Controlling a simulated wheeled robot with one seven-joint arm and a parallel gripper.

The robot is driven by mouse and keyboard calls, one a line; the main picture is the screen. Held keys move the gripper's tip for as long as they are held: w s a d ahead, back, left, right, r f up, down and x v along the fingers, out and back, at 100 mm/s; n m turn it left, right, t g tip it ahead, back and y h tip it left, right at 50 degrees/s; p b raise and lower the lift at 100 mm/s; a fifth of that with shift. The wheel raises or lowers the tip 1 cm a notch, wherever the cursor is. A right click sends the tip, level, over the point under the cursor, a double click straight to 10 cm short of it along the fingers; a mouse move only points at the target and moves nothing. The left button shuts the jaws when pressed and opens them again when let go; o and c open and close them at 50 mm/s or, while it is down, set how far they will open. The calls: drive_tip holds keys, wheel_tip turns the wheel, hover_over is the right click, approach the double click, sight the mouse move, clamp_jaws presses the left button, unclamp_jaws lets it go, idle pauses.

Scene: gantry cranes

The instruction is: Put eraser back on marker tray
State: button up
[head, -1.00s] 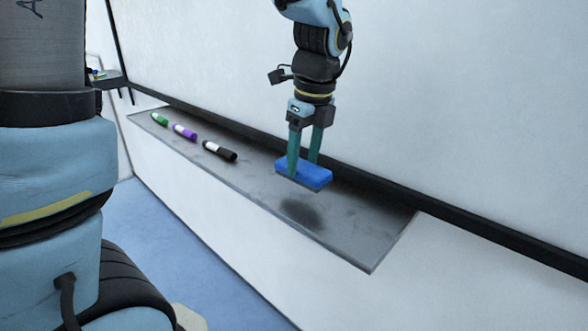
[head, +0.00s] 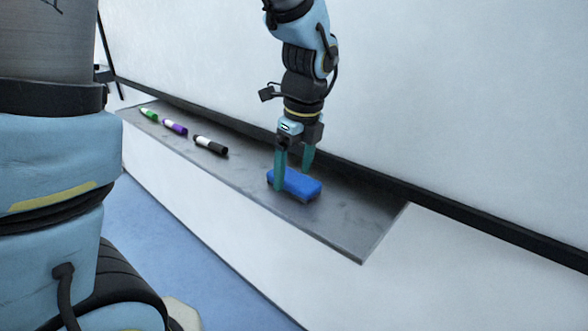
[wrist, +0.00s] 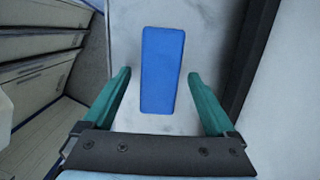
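The blue eraser (head: 296,184) lies flat on the grey marker tray (head: 345,226), right of the markers. In the wrist view the eraser (wrist: 161,70) sits between the two teal fingers, with a clear gap on each side. My gripper (head: 293,180) is open and low over the tray, its fingers on either side of the eraser without gripping it. The gripper also shows in the wrist view (wrist: 160,82).
A green marker (head: 149,115), a purple marker (head: 175,127) and a black marker (head: 211,145) lie on the tray's left part. The whiteboard (head: 440,100) rises behind the tray. The tray's right end is clear.

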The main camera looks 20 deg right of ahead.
sight(301, 181)
wheel_tip(301, 181, up, 12)
drive_tip(key=s, duration=0.2)
drive_tip(key=w+a+f+n, duration=0.1)
drive_tip(key=a+f+n, duration=0.4)
drive_tip(key=a+n, duration=0.3)
drive_tip(key=w+a+f+n, duration=0.2)
drive_tip(key=a+f+n, duration=0.3)
drive_tip(key=a+n, duration=0.4)
drive_tip(key=w+a+f+n+h, duration=0.1)
drive_tip(key=a+f+n, duration=0.4)
drive_tip(key=a+n, duration=0.3)
drive_tip(key=shift+w+a+f+n+b, duration=0.2)
drive_tip(key=shift+w+a+n+b, duration=0.15)
drive_tip(key=shift+n, duration=1.75)
drive_tip(key=shift+s, duration=0.1)
